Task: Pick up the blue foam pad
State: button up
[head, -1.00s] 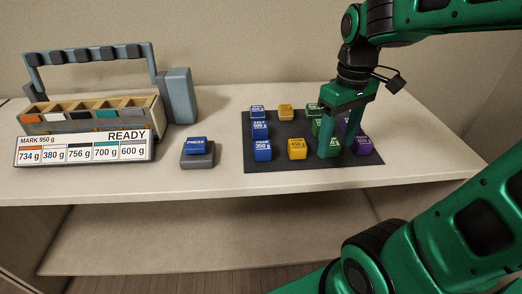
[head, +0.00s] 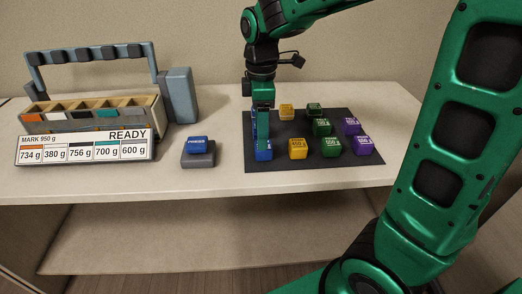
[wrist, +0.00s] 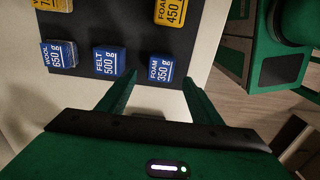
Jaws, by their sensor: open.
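The blue foam pad is a small blue block labelled "FOAM 350 g" (wrist: 160,68) in the wrist view, on the dark mat. In the head view the blue foam pad (head: 264,155) is at the mat's front left corner, partly hidden by my gripper. My gripper (wrist: 159,78) is open and empty, its two fingertips on either side of the foam pad in the picture. In the head view my gripper (head: 262,138) points down over the mat's left column. I cannot tell how far the fingertips are above the mat.
Blue felt (wrist: 108,61) and wool (wrist: 60,54) blocks share the foam pad's row. Yellow (head: 298,149), green (head: 331,147) and purple (head: 361,146) blocks stand right on the mat (head: 310,162).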

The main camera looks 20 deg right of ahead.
aim_at(267, 154)
jog(key=shift+s+d+f, duration=0.1)
jog(key=shift+d+f, duration=0.05)
jog(key=shift+f, duration=1.2)
jog(key=shift+d+f, duration=0.15)
jog(key=shift+f, duration=1.15)
jog(key=c, duration=1.1)
